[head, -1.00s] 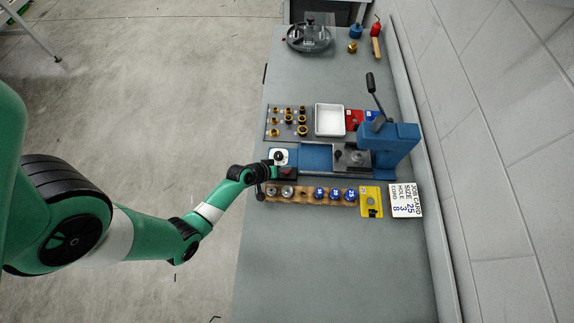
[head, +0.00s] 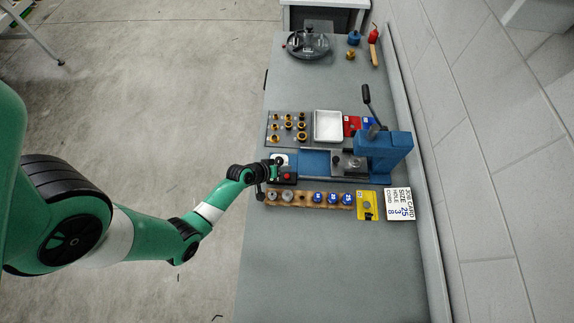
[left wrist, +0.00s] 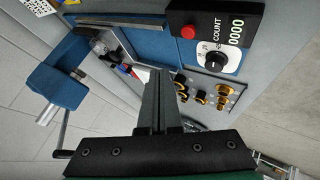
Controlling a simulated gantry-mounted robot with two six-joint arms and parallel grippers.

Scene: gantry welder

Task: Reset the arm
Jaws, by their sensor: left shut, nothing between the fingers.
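My left gripper (head: 274,163) comes in from the left at the near-left end of the blue press base, close to the count box (head: 287,177). In the left wrist view its fingers (left wrist: 160,80) are together with nothing between them. The count box (left wrist: 215,40) shows there with a red button, a dial and a display reading 0000. The blue press (head: 385,148) stands to the right with its lever (head: 372,105) raised; it also shows at the left of the left wrist view (left wrist: 55,83). My right gripper is not in view.
A wooden block (head: 300,198) with several blue-capped dies lies in front of the press. Beside it are a yellow card (head: 367,206) and a job card (head: 400,204). A white tray (head: 328,126) and several brass pieces lie behind. The bench front (head: 330,265) is clear.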

